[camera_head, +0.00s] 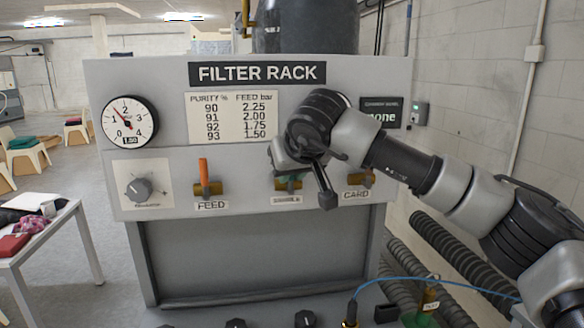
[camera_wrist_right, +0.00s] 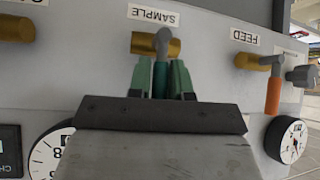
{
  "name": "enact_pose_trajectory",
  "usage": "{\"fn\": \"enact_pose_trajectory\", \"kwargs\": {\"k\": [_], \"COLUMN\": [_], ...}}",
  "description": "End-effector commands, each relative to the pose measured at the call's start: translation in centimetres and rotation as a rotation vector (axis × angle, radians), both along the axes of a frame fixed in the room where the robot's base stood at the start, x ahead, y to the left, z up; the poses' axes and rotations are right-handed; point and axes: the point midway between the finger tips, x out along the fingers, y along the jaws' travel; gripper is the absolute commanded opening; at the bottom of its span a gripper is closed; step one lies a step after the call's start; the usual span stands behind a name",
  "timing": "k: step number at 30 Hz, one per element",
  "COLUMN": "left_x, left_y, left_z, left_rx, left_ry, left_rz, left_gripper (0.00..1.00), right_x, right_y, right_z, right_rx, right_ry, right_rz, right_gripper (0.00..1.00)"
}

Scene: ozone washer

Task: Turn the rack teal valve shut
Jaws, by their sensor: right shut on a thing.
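The rack teal valve sits on the front of the filter rack, above the SAMPLE label. In the right wrist view, which is upside down, its teal handle (camera_wrist_right: 160,78) runs straight down from the brass body (camera_wrist_right: 145,43), so it stands upright on the rack. My right gripper (camera_wrist_right: 160,84) has its green fingers on both sides of the handle and is shut on it. In the head view my right gripper (camera_head: 291,180) and wrist hide most of this valve. My left gripper is not in view.
The FEED valve's orange handle (camera_head: 203,172) points up, left of the teal valve. The CARD valve (camera_head: 366,180) is close on the right, partly behind my arm. A pressure gauge (camera_head: 129,122) and a grey knob (camera_head: 139,188) are at the left. Black knobs (camera_head: 305,319) line the front ledge.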

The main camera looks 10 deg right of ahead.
Motion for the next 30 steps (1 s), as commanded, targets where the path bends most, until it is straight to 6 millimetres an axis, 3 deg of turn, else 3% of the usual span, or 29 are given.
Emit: {"fn": "enact_pose_trajectory", "kwargs": {"k": [11, 12, 17, 26, 30], "left_x": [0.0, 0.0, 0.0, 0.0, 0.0], "left_y": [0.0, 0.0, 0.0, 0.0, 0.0], "left_z": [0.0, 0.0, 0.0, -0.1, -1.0], "left_rx": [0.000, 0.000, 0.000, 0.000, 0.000], "left_ry": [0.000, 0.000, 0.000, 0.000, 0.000], "left_rz": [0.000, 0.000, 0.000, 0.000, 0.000], "left_gripper": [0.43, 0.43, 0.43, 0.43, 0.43], "right_x": [0.0, 0.0, 0.0, -0.1, -1.2], "right_y": [0.1, 0.1, 0.1, 0.0, -0.2], "right_z": [-0.3, -0.3, -0.2, 0.0, 1.0], "right_rx": [-0.012, -0.012, -0.011, -0.007, -0.006], "right_ry": [0.005, 0.005, 0.003, 0.001, -0.003], "right_rz": [0.003, 0.003, 0.003, 0.001, 0.002], "right_gripper": [0.00, 0.21, 0.45, 0.45, 0.45]}}
